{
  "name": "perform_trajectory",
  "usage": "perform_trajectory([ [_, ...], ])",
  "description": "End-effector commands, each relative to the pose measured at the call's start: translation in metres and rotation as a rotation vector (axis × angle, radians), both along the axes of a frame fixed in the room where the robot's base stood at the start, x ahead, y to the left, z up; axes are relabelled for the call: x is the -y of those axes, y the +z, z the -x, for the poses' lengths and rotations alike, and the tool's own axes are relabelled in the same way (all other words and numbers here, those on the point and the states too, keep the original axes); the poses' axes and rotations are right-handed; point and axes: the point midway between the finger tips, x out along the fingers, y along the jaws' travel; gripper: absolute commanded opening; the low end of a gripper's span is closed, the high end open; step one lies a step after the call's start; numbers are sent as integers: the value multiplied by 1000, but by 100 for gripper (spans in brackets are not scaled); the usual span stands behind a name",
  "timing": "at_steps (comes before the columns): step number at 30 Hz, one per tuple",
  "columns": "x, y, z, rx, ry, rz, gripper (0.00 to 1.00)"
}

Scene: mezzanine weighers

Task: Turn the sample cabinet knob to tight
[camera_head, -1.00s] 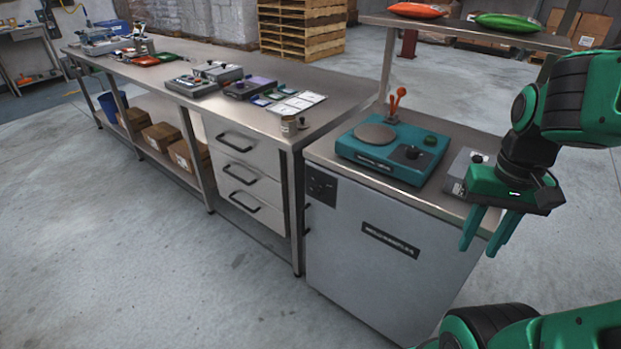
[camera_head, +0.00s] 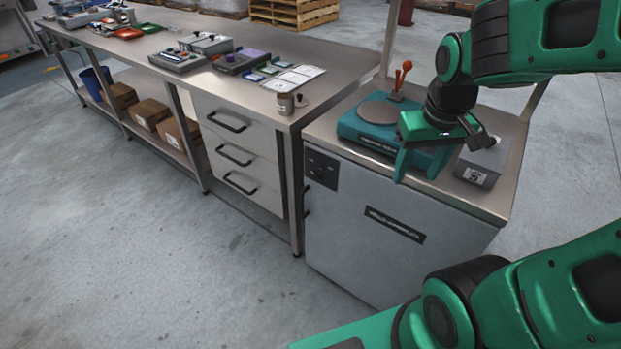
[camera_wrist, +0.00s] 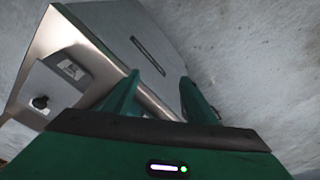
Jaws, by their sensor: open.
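The sample cabinet (camera_head: 365,265) is a grey unit under the steel counter on the right. Its dark knob (camera_head: 317,172) sits on a black panel (camera_head: 328,161) at the upper left of the front in the head view. The knob's markings are too small to read. My gripper (camera_head: 418,174) is open and empty, fingers pointing down, in front of the counter's front edge and to the right of the knob. In the wrist view the two green fingers (camera_wrist: 158,82) stand apart, with the cabinet front and its nameplate (camera_wrist: 148,55) beyond. I cannot make out the cabinet knob there.
A teal scale (camera_head: 365,128) and a grey box (camera_head: 477,173) with a label stand on the counter (camera_head: 455,200). The grey box's dark knob (camera_wrist: 40,102) shows in the wrist view. A drawer bench (camera_head: 228,150) adjoins at left. The floor ahead is clear.

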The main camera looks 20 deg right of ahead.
Motion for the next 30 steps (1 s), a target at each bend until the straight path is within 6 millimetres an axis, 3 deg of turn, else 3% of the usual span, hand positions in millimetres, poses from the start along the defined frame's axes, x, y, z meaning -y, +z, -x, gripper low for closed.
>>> perform_trajectory([
  [1,-22,-4,-29,25,112,22,51],
  [3,-46,-12,-61,45,238,51,51],
  [9,-76,-50,-111,-23,476,160,51],
  [21,-94,-139,-158,-317,856,474,51],
  [30,-114,-190,-183,-551,1139,782,51],
])
